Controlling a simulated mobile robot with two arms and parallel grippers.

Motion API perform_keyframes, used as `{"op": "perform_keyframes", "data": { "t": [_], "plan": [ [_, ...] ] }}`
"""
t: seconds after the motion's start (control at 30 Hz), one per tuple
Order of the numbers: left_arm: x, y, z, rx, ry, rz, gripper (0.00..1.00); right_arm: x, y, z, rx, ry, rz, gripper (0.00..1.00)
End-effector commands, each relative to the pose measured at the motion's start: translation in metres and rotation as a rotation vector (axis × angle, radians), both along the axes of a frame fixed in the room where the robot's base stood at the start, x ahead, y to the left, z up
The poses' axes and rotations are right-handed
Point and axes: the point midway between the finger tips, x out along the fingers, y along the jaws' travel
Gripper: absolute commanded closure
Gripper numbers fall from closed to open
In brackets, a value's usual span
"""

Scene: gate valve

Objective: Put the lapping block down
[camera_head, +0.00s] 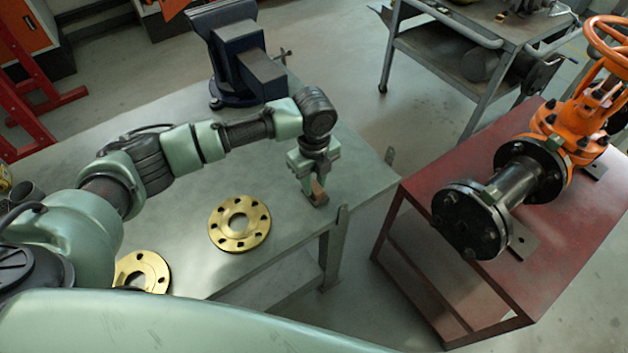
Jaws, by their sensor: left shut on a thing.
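The lapping block (318,195) is a small brown piece with a grey underside. My left gripper (314,183) points down and is shut on it. The block is at or just over the right part of the grey workbench (348,178), near its right front corner. I cannot tell whether the block touches the bench top. My left arm reaches across the bench from the left. My right gripper is not in view.
Two brass flanges (239,239) (144,283) lie on the bench. A dark blue vise (243,68) stands at the back. A red stand (455,200) to the right, across a gap, bears an orange valve (574,125) with a black flanged pipe. A grey cart (450,60) stands behind.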

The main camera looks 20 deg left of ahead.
Motion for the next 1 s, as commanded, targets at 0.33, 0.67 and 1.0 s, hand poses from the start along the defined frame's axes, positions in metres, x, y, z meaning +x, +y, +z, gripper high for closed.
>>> {"op": "perform_keyframes", "data": {
  "t": [0.33, 0.67, 1.0],
  "plan": [
    [0.0, 0.0, -0.003, 0.0, 0.0, 0.0, 0.51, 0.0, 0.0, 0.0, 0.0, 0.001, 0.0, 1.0],
    [0.001, 0.0, 0.005, -0.001, -0.001, 0.0, 0.51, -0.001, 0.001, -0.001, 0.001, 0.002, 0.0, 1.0],
    [0.001, 0.0, 0.072, -0.001, -0.004, -0.002, 0.51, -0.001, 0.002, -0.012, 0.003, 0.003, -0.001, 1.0]
  ]
}}
